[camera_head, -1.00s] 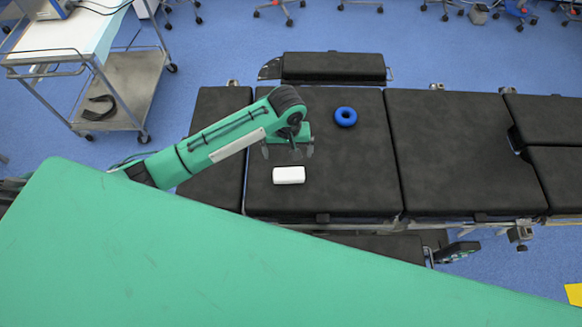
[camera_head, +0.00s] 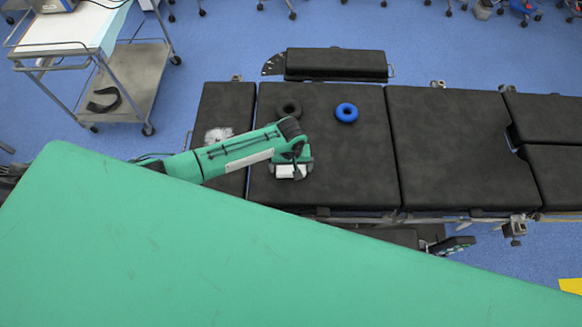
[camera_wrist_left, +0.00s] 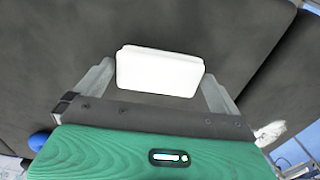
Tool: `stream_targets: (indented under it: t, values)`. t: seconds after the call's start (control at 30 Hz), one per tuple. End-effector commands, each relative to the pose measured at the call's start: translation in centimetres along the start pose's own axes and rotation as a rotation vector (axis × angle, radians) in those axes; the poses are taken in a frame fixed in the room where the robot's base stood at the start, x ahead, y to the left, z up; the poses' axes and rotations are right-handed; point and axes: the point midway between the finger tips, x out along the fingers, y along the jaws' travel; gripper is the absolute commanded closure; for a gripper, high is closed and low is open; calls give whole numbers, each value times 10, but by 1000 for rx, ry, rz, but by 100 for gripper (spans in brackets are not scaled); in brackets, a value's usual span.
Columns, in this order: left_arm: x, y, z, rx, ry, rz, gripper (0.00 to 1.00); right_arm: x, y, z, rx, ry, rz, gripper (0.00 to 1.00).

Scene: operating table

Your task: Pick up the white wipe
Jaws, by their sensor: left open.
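The white wipe (camera_head: 285,172) is a small white block-like pack lying on the black operating table (camera_head: 350,180). In the head view it is partly hidden under my left gripper (camera_head: 291,175). In the left wrist view the wipe (camera_wrist_left: 158,71) sits between the two grey fingers of my left gripper (camera_wrist_left: 155,80), one finger on each side. The gripper is open, with small gaps at both ends of the wipe. Whether the fingers touch the table cannot be told. My right gripper is not in view.
A blue ring (camera_head: 347,112) and a dark ring (camera_head: 288,107) lie on the table behind the gripper. A crumpled white patch (camera_head: 218,135) lies on the left section. A metal trolley (camera_head: 130,85) stands at the back left. A large green surface (camera_head: 200,250) covers the front.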

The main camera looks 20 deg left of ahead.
Motion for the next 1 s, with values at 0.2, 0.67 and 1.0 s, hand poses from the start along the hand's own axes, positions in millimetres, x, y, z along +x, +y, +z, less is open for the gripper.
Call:
stream_targets:
  t: [0.2,0.67,1.0]
  values:
    - [1,0,0,0,0,0,0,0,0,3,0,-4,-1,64]
    - [0,0,0,-1,0,0,32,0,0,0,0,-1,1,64]
    - [-31,0,0,0,2,2,32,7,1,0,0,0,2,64]
